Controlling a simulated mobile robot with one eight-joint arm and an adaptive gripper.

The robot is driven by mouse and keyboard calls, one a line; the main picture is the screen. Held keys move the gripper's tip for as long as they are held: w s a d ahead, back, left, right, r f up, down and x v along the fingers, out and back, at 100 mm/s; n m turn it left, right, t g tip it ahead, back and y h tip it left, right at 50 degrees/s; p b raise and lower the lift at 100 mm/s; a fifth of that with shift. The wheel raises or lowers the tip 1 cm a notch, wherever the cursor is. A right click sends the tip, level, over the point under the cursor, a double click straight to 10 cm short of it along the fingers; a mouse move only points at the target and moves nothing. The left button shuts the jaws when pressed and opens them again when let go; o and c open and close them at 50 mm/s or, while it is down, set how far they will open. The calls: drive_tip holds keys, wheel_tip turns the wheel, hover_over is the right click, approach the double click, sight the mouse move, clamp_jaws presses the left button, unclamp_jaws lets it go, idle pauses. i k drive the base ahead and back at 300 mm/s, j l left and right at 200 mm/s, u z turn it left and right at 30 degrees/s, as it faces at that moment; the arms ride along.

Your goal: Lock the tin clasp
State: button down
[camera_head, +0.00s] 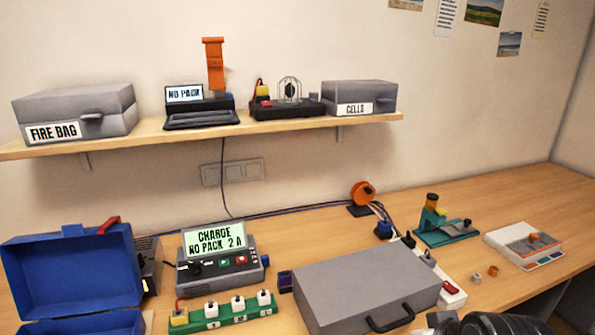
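No box in view is labelled as a tin, so I cannot tell for sure which clasp is meant. A blue box (70,275) stands at the left with its lid raised; a red piece (109,224), possibly a clasp, sits at the lid's top edge. A large grey case (365,280) lies closed at the front centre, with a black handle (390,317) on its front. The dark rounded part at the bottom right appears to be my gripper (497,324), right of the case and cut off by the frame. Its fingers do not show clearly.
A charger (218,265) and a green socket strip (225,311) stand between blue box and case. A red-and-white strip (449,291), teal stand (446,232) and white tray (522,245) are right. The shelf (290,128) holds two grey boxes. The back right table is clear.

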sight(117, 219)
drive_tip(key=u, duration=1.75)
